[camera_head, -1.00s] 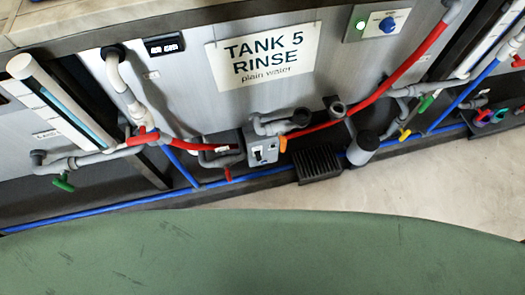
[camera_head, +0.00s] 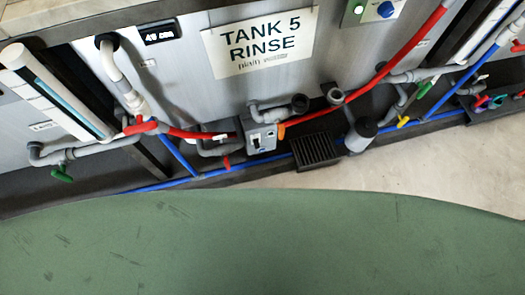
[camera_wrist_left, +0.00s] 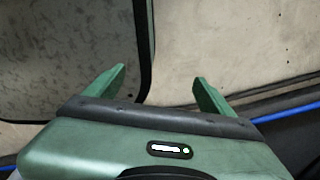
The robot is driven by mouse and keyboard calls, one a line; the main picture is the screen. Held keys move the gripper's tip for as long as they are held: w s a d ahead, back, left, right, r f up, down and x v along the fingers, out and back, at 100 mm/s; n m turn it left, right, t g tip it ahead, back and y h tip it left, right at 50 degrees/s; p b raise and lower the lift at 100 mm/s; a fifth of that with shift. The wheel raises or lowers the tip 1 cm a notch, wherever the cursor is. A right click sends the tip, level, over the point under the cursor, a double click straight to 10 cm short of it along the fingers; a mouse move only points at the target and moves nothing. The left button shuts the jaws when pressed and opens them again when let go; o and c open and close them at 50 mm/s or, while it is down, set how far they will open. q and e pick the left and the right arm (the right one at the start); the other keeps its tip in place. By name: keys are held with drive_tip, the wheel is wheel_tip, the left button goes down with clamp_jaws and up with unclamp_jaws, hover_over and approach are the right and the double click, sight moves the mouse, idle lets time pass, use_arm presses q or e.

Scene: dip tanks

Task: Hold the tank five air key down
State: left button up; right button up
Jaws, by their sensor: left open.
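Tank five's grey front carries a white sign (camera_head: 262,42) reading "TANK 5 RINSE". A small grey box (camera_head: 262,139) with a dark and white switch sits low on the front, below the sign. I cannot tell which of these is the air key. My left gripper (camera_wrist_left: 155,86) is open and empty in the left wrist view, above pale floor. Neither gripper shows in the head view, and nothing there touches the box or panel.
Red hoses (camera_head: 405,62), grey pipes (camera_head: 215,150) and a blue line (camera_head: 235,170) run along the tank's foot. A black ribbed block (camera_head: 316,149) and a dark-topped cylinder (camera_head: 361,135) stand there. Pale floor (camera_head: 410,165) is clear at right.

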use_arm(q)
clamp_jaws()
idle(1.4)
